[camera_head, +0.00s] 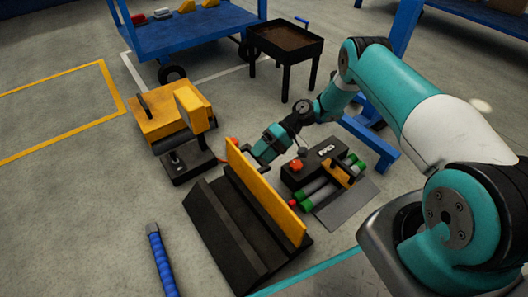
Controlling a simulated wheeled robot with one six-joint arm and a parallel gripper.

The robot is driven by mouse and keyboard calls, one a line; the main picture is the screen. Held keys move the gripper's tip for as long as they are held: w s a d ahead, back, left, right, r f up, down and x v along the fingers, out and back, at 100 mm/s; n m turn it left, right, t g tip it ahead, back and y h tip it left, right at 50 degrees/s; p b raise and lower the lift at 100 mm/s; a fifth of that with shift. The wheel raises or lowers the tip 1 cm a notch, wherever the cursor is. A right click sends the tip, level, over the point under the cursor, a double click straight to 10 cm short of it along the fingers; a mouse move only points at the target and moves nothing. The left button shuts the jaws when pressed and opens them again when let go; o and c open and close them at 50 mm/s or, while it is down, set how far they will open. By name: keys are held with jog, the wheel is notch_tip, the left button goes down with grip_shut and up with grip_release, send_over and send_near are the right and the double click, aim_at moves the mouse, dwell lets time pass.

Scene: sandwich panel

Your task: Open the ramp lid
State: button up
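A long yellow panel (265,193), which looks like the ramp lid, stands steeply tilted, close to upright, along a dark sloped box (222,232) on the floor. My gripper (258,156) is at the far end of the panel, on its right side, at the end of my teal arm. Its fingertips are small and partly hidden by the panel. I cannot tell whether they touch the panel or are open or shut.
A yellow box with a raised flap (165,118) and a black base (187,163) stand behind left. A dark unit with green cylinders (320,195) lies right of the panel. A blue-handled bar (162,262) lies front left. A black cart (287,42) stands behind. The left floor is open.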

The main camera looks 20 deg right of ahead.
jog(key=shift+s+d+f, duration=0.1)
jog(key=shift+s+f, duration=0.05)
jog(key=shift+f, duration=0.1)
jog(key=p+v, duration=0.1)
jog(key=v, duration=1)
jog(key=shift+d, duration=0.4)
jog(key=shift+r, duration=0.15)
jog(key=shift+c, duration=0.4)
